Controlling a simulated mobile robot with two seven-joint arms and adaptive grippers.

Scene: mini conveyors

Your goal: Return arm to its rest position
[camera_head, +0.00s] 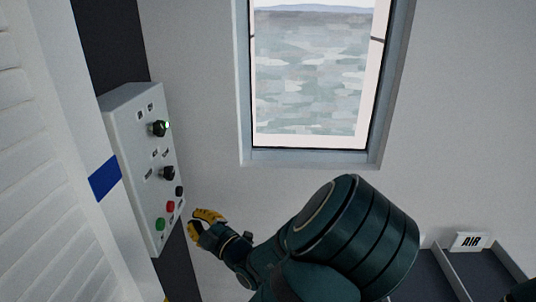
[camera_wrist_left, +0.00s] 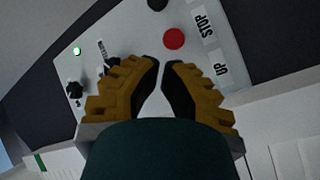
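My left gripper (camera_head: 194,221) has yellow fingers and sits just right of the lower end of a light grey control panel (camera_head: 131,165) in the head view. In the left wrist view the gripper's fingertips (camera_wrist_left: 161,65) come together, with nothing seen between them. My dark green left arm is bent across the lower middle of the head view. The panel carries a red button (camera_head: 170,207), a green button (camera_head: 160,223), a black button (camera_head: 179,190) and two black knobs. The wrist view shows the red button (camera_wrist_left: 174,39) beyond the fingertips. My right gripper is not seen.
A white ribbed surface (camera_head: 40,150) with a blue stripe fills the left side. A window (camera_head: 310,158) is set in the grey wall behind. The wall area between panel and window is clear.

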